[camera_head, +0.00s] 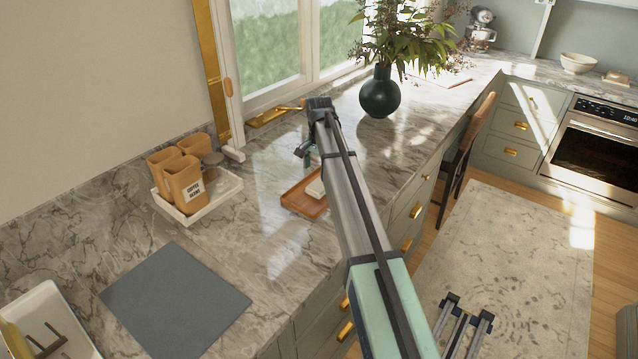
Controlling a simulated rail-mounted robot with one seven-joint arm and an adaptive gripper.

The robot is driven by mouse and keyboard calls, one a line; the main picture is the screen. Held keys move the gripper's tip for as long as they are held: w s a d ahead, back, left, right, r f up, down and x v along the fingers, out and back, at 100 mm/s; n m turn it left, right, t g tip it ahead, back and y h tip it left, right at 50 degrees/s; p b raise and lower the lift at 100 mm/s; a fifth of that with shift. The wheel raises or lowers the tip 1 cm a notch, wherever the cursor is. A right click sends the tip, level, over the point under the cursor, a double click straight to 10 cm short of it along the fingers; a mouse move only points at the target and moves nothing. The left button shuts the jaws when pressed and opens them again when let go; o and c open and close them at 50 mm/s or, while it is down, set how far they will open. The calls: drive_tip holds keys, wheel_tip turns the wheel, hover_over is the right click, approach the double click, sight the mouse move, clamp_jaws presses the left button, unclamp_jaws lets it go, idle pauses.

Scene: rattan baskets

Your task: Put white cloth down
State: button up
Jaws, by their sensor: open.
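A small white item (316,188), which looks like the folded white cloth, lies on a brown wooden tray (298,205) on the marble counter. My arm hides part of both. My gripper (306,156) hangs from the end of my arm, just above and behind the tray in the picture. It is small and partly covered by the arm. It is open, and I see nothing held in it. I cannot tell its exact height above the tray.
A white tray (226,188) with orange-brown canisters (184,182) stands to the left. A grey mat (174,300) lies in front, and a white dish rack (75,338) sits at lower left. A dark vase (380,95) with leaves stands behind. The counter between mat and wooden tray is clear.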

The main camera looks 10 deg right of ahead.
sight(319, 185)
wheel_tip(319, 185, up, 6)
drive_tip(key=shift+f+b, duration=0.1)
drive_tip(key=shift+b, duration=0.45)
